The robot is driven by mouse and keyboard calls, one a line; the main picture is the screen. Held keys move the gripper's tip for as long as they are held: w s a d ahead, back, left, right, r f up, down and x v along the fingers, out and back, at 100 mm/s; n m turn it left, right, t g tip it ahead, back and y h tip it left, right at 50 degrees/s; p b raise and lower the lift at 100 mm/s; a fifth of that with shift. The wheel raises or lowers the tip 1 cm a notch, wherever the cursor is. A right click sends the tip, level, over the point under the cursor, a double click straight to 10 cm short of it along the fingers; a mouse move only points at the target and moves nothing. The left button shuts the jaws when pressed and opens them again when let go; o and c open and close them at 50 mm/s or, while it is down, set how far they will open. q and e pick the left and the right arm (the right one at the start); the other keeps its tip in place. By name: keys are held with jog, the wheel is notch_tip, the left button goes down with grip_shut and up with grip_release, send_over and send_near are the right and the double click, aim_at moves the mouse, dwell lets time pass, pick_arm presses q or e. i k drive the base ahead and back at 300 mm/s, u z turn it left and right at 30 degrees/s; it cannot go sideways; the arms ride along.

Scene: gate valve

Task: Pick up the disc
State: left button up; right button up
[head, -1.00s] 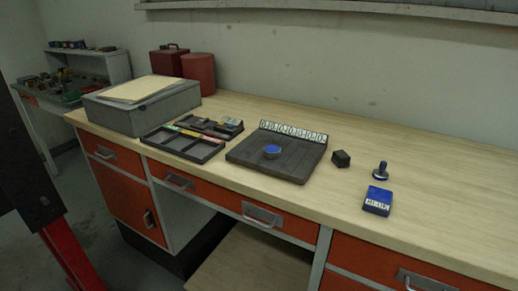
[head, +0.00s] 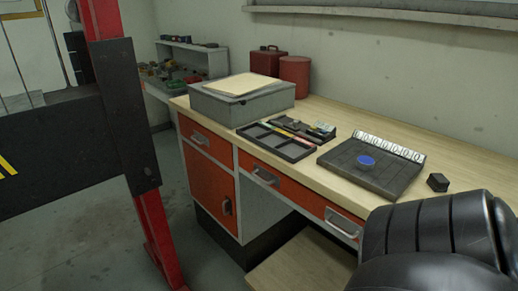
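A flat round blue disc (head: 366,160) lies on a dark square board (head: 351,175) on the workbench. The board has a row of white numbered tiles (head: 391,147) along its back edge. Neither of my grippers shows in the head view. A large black rounded form (head: 430,240), likely part of my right arm, fills the lower right in front of the bench.
A small dark block (head: 437,182) stands right of the board. A black divided tray (head: 275,141) and a grey box (head: 242,100) are to its left, with red containers (head: 295,75) behind. A red post (head: 152,215) and black panel (head: 70,130) stand at the left.

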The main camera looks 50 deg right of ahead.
aim_at(365, 163)
jog(key=u, duration=1)
jog(key=k, duration=1)
jog(key=z, duration=1.6)
